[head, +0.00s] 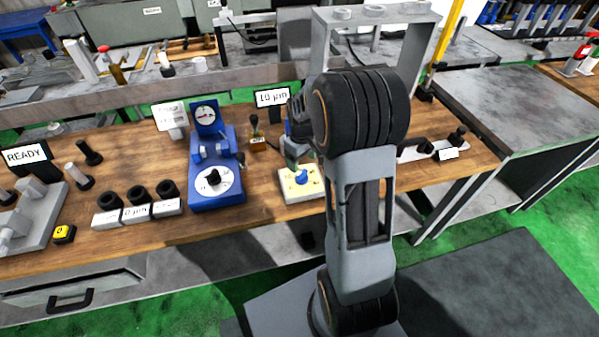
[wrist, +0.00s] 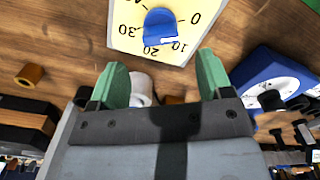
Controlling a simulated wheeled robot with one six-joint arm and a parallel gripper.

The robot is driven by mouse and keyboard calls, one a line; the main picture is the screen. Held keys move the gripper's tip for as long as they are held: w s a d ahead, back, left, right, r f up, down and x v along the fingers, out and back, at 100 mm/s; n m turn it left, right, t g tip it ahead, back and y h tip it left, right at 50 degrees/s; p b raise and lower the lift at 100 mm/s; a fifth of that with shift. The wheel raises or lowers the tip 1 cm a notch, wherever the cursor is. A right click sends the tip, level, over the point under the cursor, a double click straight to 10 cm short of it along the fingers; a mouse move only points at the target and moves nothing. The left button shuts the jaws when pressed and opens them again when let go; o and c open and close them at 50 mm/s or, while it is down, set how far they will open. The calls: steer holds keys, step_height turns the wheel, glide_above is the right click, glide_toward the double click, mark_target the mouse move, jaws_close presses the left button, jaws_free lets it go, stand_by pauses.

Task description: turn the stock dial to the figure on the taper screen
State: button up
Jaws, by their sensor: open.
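The stock dial is a cream plate (head: 300,190) with a blue knob (head: 302,177), on the wooden bench beside my arm. In the wrist view the blue knob (wrist: 160,23) sits on the plate (wrist: 127,20) marked 0, 10, 20 and 30. Its white mark lies on the side near 10 and 20; the exact setting is hard to tell. The taper screen (head: 272,98) reads 10 µm. My gripper (wrist: 161,60) is open, its green fingers apart with nothing between them, and the knob lies beyond the tips. In the head view my gripper (head: 297,150) is partly hidden by my arm.
A blue gauge stand (head: 216,190) with a black-knobbed white dial stands left of the stock dial. A stamp-like tool (head: 256,135) stands behind. Black rings (head: 137,194), a READY screen (head: 27,157) and a yellow button (head: 64,234) are further left.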

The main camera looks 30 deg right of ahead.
mark_target(301, 172)
steer(key=shift+f, duration=3.2)
steer(key=shift+c, duration=0.5)
steer(key=c, duration=0.8)
steer(key=shift+a, duration=0.2)
steer(key=shift+c, duration=0.2)
steer(key=shift+d, duration=0.2)
steer(key=m+b, duration=0.1)
steer(key=m, duration=0.4)
steer(key=m+b, duration=0.1)
steer(key=m, duration=0.5)
steer(key=shift+m+b, duration=0.3)
steer(key=shift+b, duration=0.05)
steer(key=shift+m, duration=0.3)
